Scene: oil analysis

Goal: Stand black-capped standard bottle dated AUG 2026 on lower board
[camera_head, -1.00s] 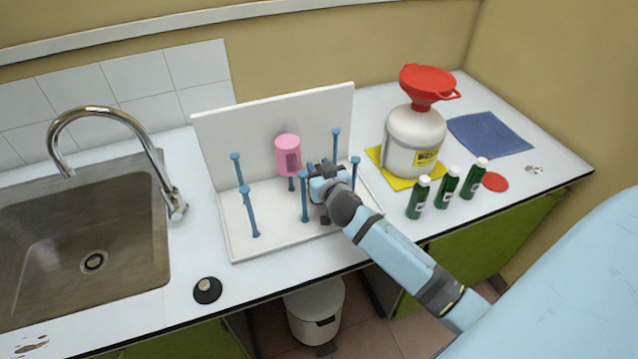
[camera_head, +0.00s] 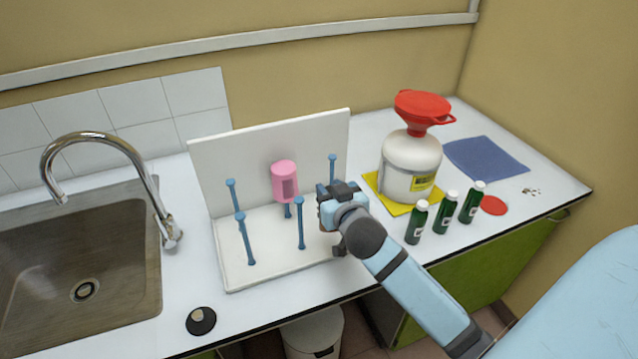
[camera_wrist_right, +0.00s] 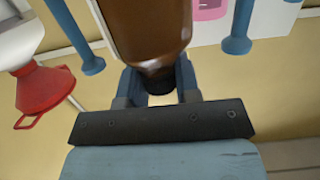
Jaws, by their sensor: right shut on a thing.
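My right gripper (camera_head: 332,208) is over the right part of the white rack's lower board (camera_head: 262,268). In the right wrist view the gripper (camera_wrist_right: 158,95) is shut on the neck of a brown bottle (camera_wrist_right: 150,30). That view is upside down, so the bottle appears upright. Its cap is dark at the neck and mostly hidden by the fingers; no date can be read. My left gripper is not in view.
Blue pegs (camera_head: 245,242) stand on the board; a pink container (camera_head: 285,182) hangs on one. To the right are several green bottles (camera_head: 416,222), a white jug (camera_head: 408,168) with a red funnel (camera_head: 424,108), and a blue cloth (camera_head: 486,158). A black round object (camera_head: 200,321) lies front left.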

